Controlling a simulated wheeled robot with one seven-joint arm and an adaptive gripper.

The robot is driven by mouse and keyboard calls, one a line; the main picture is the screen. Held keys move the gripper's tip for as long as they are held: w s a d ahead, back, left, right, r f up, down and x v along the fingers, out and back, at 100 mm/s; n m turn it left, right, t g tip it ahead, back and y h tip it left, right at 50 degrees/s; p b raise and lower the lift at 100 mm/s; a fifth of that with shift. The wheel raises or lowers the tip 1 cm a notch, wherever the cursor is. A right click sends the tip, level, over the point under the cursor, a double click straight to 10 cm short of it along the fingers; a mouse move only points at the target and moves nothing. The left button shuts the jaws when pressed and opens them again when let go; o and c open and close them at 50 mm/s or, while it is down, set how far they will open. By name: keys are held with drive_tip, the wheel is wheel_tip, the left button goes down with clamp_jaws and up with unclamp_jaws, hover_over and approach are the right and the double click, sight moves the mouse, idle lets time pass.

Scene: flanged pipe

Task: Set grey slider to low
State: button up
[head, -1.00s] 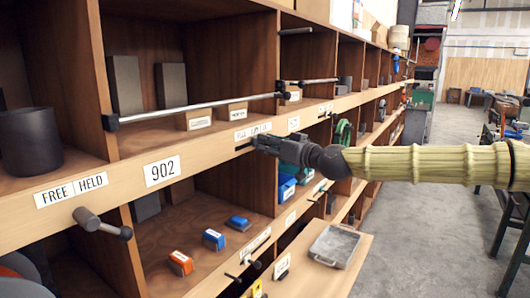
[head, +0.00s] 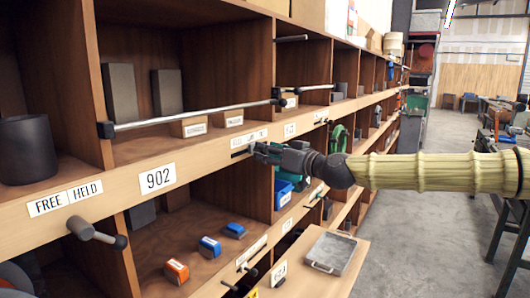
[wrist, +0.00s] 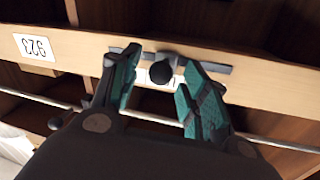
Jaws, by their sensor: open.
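The grey slider shows in the wrist view as a dark round knob (wrist: 161,72) on a grey slot strip (wrist: 215,67) in the wooden shelf rail. My gripper (wrist: 159,60) is open, with one green-padded finger on each side of the knob. I see gaps between the fingers and the knob. A white label behind the knob is mostly hidden. In the head view my gripper (head: 260,151) is at the rail, below a white label (head: 249,137) too blurred to read surely. It hides the knob there; a bit of dark slot (head: 240,153) shows at its left.
A metal bar (head: 195,116) runs above the rail. A "902" label (head: 157,179) and a peg handle (head: 97,234) under the "FREE | HELD" label (head: 66,198) are to the left. A grey tray (head: 331,252) sticks out below. The aisle floor (head: 400,240) is clear.

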drive_tip(key=v, duration=1)
